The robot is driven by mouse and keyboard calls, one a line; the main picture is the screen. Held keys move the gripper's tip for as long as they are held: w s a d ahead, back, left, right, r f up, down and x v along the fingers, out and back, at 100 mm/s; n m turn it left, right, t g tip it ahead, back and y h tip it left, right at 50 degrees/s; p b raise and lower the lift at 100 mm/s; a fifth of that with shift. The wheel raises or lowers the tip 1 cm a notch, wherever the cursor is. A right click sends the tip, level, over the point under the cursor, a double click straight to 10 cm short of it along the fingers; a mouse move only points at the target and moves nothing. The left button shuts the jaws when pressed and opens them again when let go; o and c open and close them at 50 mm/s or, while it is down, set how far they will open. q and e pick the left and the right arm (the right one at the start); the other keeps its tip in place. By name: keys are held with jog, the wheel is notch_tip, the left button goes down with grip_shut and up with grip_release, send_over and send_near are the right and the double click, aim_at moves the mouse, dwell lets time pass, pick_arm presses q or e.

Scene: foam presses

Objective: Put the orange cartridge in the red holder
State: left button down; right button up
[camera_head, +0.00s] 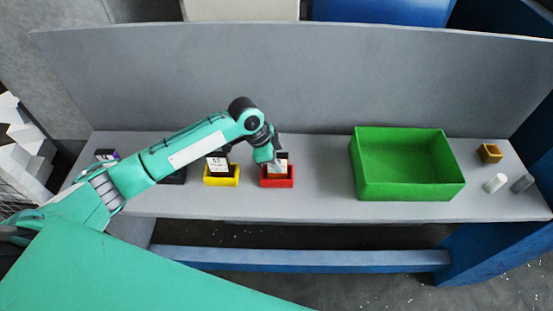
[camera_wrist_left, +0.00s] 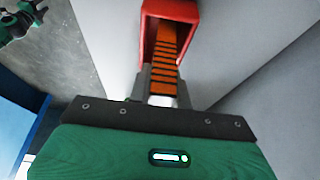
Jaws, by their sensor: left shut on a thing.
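The red holder (camera_head: 277,184) stands on the grey table, just left of the middle in the head view. It also shows at the top of the left wrist view (camera_wrist_left: 147,35). The orange cartridge (camera_wrist_left: 165,60) has dark stripes and sits between the holder's red walls in the wrist view. In the head view the cartridge (camera_head: 281,172) shows only in part, with a pale label above the holder's rim. My left gripper (camera_wrist_left: 164,88) is shut on the cartridge's near end. In the head view the gripper (camera_head: 272,162) is right over the holder. I cannot tell whether the cartridge is fully seated.
A yellow holder (camera_head: 221,181) with a white-labelled dark cartridge (camera_head: 217,164) stands to the left. A large green bin (camera_head: 410,190) stands to the right. Beyond it are a small brown-yellow box (camera_head: 489,153) and a white cylinder (camera_head: 495,183). A grey back panel (camera_head: 310,80) rises behind.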

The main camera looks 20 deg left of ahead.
pick_arm(q)
jog(key=c, duration=1.3)
grip_release()
jog(key=shift+r, duration=0.15)
jog(key=shift+b+v, duration=1.35)
jog(key=shift+v, duration=4.55)
